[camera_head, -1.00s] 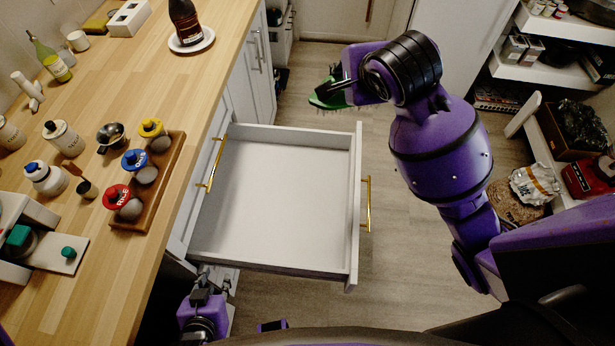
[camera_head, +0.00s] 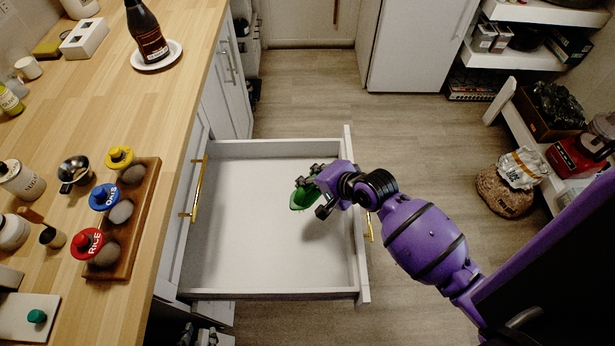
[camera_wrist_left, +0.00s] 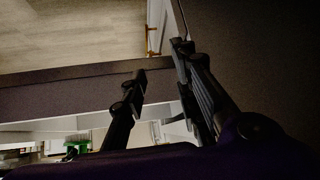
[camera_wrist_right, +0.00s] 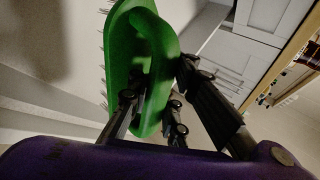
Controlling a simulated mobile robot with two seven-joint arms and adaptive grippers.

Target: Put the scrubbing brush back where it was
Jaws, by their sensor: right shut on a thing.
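The scrubbing brush (camera_head: 299,199) is green with bristles. My right gripper (camera_head: 317,188) is shut on it and holds it over the right part of the open drawer (camera_head: 240,220). In the right wrist view, the brush's green looped handle (camera_wrist_right: 125,50) sits between the fingers (camera_wrist_right: 155,100), bristles facing left. The drawer is pale inside and looks empty.
The wooden counter (camera_head: 130,110) at left holds a spice rack (camera_head: 135,220) with several colour-lidded jars, and a bottle (camera_head: 146,35) on a plate. Gold handles (camera_head: 197,190) mark the cabinet. Shelves and a sack (camera_head: 505,185) stand at right. The floor beyond the drawer is clear.

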